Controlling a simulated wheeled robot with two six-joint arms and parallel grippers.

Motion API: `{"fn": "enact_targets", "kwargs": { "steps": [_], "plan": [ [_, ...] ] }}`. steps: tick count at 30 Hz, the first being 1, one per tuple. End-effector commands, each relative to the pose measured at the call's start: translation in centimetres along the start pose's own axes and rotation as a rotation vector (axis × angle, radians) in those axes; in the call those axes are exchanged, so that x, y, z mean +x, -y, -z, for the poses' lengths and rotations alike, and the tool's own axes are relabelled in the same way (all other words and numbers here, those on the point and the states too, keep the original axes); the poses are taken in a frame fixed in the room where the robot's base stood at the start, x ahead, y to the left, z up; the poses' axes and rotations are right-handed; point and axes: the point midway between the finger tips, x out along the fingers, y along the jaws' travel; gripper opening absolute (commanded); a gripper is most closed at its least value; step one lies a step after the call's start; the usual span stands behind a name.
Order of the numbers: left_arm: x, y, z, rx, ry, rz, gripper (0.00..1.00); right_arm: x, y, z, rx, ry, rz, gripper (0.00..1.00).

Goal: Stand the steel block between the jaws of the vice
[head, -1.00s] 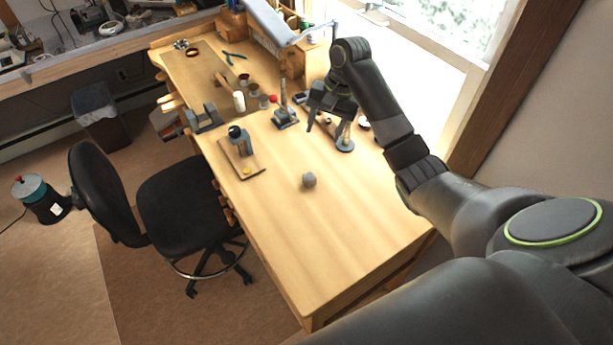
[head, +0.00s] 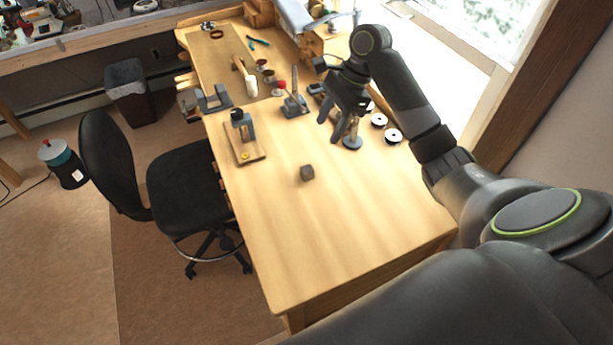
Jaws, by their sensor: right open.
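The steel block (head: 307,172), a small dark grey cube, lies on the bare middle of the wooden bench. The grey vice (head: 213,99) is at the bench's left edge, with a visible gap between its two upright jaws. My right gripper (head: 331,130) is open and empty, pointing down above the bench. It is behind and slightly right of the block, clear of it. My left gripper is out of view.
A board with a small press (head: 242,125) stands left of the block. A stand tool (head: 294,104), a round-based post (head: 352,141) and white-topped spools (head: 393,136) are behind it. The bench's front (head: 335,235) is clear.

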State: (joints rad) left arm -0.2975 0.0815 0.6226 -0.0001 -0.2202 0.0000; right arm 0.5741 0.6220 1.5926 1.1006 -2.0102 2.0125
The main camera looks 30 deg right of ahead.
Motion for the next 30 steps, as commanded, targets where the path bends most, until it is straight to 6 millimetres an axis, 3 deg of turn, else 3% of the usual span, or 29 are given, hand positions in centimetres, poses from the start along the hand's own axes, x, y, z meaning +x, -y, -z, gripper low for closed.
{"fn": "enact_targets", "kwargs": {
  "steps": [1, 7, 9, 13, 20, 30],
  "plan": [
    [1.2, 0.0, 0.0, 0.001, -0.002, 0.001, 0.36, 1.6, 0.0, 0.2, -0.001, 0.002, -0.001, 0.53],
    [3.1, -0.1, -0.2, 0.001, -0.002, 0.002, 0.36, 5.0, 0.0, 0.1, -0.001, 0.003, -0.002, 0.53],
    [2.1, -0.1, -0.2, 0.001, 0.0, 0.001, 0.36, 5.9, -0.1, -0.1, 0.001, 0.004, -0.005, 0.53],
    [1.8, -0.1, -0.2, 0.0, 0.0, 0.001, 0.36, 7.9, 0.0, 0.0, 0.001, 0.002, -0.003, 0.53],
    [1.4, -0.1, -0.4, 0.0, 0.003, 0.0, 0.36, 9.4, 0.2, 0.1, 0.001, 0.001, -0.002, 0.53],
    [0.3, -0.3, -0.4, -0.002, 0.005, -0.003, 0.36, 13.8, 0.8, 0.4, -0.001, 0.001, -0.002, 0.53]
  ]
}}
